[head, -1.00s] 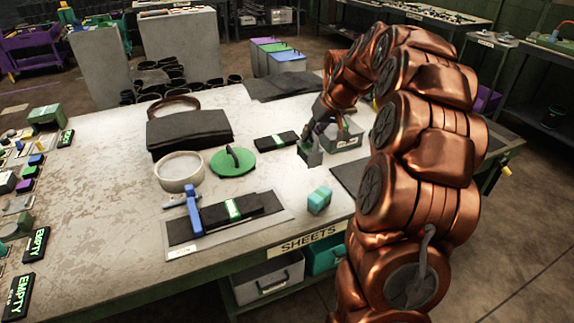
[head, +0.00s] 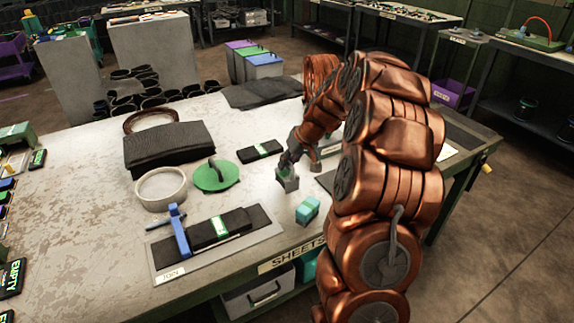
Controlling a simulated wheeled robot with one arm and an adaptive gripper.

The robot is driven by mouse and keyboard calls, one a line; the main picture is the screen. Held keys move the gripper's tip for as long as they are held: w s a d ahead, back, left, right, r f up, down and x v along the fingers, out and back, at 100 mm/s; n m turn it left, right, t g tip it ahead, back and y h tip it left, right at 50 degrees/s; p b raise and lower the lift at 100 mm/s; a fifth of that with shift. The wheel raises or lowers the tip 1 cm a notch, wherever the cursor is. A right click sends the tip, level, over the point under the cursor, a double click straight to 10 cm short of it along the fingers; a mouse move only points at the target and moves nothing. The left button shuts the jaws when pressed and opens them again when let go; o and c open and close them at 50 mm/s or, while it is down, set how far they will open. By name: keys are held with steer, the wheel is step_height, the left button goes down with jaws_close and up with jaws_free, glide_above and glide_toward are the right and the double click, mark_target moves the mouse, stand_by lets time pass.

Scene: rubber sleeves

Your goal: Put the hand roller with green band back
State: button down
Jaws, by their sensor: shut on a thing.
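My gripper (head: 288,163) is at the end of the copper arm, over the right part of the table. It is shut on a small grey tool with a green part (head: 288,181), which I take to be the hand roller with green band. The tool is held low; I cannot tell whether it touches the table. The fingers are small and partly hidden by the wrist. A grey tray behind the gripper is mostly hidden by my arm.
A teal block (head: 307,210) stands in front of the gripper. To the left are a green disc with a handle (head: 214,176), a white ring (head: 140,190), a banded black strip (head: 261,151) and the JOIN plate (head: 265,240) with a blue-handled tool (head: 179,235).

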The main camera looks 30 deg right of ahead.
steer(key=shift+f, duration=0.7)
steer(key=shift+f, duration=0.2)
steer(key=c, duration=1.2)
jaws_free()
steer(key=shift+r, duration=0.1)
steer(key=shift+o, duration=0.2)
